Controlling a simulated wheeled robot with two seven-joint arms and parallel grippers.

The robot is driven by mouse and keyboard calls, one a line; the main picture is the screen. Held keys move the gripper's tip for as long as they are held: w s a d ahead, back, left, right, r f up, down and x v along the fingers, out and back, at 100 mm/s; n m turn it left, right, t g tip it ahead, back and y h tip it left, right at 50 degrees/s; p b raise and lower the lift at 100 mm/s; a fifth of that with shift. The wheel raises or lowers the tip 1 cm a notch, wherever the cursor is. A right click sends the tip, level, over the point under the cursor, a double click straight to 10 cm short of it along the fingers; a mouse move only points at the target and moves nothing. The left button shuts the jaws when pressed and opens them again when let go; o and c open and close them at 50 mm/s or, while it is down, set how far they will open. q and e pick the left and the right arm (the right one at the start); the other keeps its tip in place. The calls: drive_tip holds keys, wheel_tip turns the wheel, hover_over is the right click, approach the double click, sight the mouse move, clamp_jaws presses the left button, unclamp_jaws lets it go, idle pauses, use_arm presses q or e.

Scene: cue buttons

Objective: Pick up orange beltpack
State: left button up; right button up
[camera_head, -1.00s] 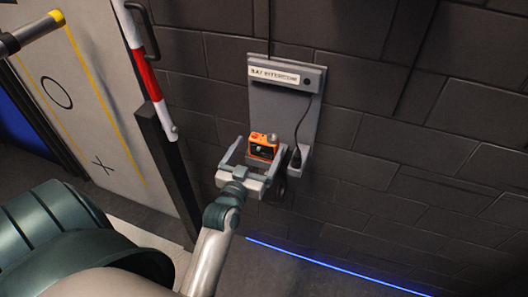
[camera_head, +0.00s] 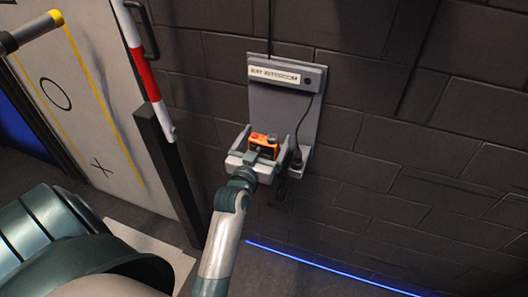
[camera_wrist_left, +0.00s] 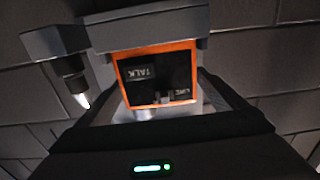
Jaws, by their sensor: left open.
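The orange beltpack (camera_head: 265,142) sits at the lower part of a grey wall panel. In the left wrist view the beltpack (camera_wrist_left: 158,75) fills the middle, its dark face with TALK and LINE labels appearing upside down. My left gripper (camera_head: 263,146) is open, its two fingers on either side of the beltpack. In the left wrist view the left gripper (camera_wrist_left: 155,110) shows dark fingers slanting up beside the beltpack's lower part. I cannot tell whether the fingers touch it. My right gripper is not in view.
The grey wall panel (camera_head: 285,108) has a labelled sign (camera_head: 274,75) and a black cable running down to a plug (camera_head: 296,157) just right of the beltpack. A red and white bar (camera_head: 148,75) and a dark post (camera_head: 168,170) stand to the left.

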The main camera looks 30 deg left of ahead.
use_arm(q)
drive_tip(key=shift+b+x, duration=0.3)
drive_tip(key=shift+x, duration=0.8)
drive_tip(key=shift+c, duration=0.6)
drive_tip(key=c, duration=1.2)
drive_tip(key=shift+r, duration=0.1)
wheel_tip(320, 180, up, 10)
drive_tip(key=shift+f+b, duration=0.1)
drive_tip(key=shift+b, duration=0.55)
